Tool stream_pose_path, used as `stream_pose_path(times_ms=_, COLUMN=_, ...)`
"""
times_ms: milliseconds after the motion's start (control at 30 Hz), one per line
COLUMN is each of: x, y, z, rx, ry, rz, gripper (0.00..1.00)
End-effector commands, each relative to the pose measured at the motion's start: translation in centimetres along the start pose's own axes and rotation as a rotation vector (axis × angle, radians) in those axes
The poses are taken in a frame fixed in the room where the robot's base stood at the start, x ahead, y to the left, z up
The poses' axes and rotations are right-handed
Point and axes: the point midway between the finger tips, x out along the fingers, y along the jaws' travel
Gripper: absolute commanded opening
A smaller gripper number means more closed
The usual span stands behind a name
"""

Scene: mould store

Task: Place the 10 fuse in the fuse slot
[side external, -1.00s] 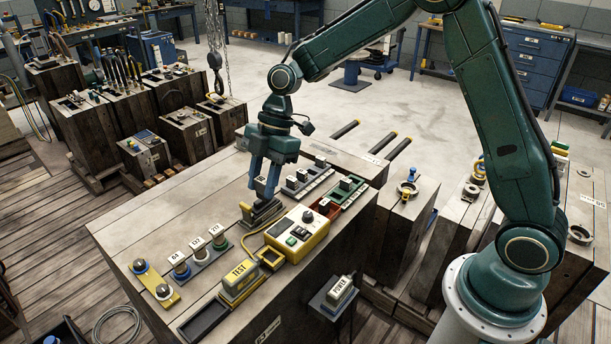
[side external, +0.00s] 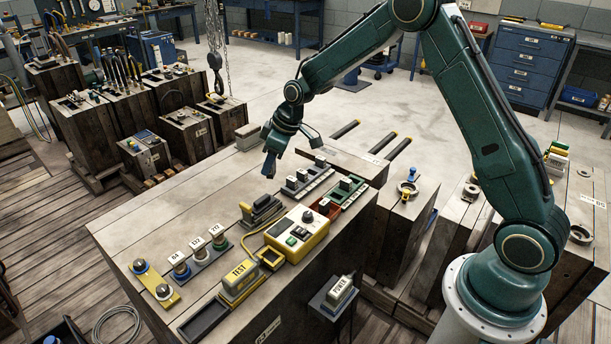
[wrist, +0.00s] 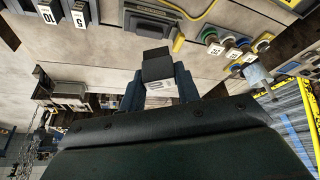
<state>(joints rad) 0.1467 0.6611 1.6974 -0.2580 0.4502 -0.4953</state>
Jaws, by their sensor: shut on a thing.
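My gripper (side external: 269,167) is tilted above the bench, behind the fuse holder and left of the grey rack. In the wrist view my gripper (wrist: 158,88) is shut on a dark-topped block (wrist: 157,69) with a pale label; the label is partly covered and seems to read 10. The block is hard to make out in the side view. The grey and black fuse holder (side external: 261,209), apparently the slot, stands on the bench in front of my gripper, apart from it; part of it shows in the wrist view (wrist: 160,22). The inside of its slot is not clear.
The grey rack (side external: 310,184) holds several blocks; two labelled 10 (wrist: 46,13) and 5 (wrist: 79,13) show in the wrist view. A yellow control box (side external: 297,235), a TEST block (side external: 239,281) and labelled posts (side external: 198,247) stand nearby.

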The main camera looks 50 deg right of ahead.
Motion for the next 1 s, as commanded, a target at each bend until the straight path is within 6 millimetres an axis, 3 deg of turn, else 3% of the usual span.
stream_pose_path(times_ms=567, x=2.8, y=10.3, z=2.3, rx=0.776, ry=-0.001, rz=0.322, gripper=0.1)
stream_pose_path(times_ms=1000, x=4.0, y=17.5, z=5.9, rx=1.425, ry=-0.001, rz=0.59, gripper=0.1)
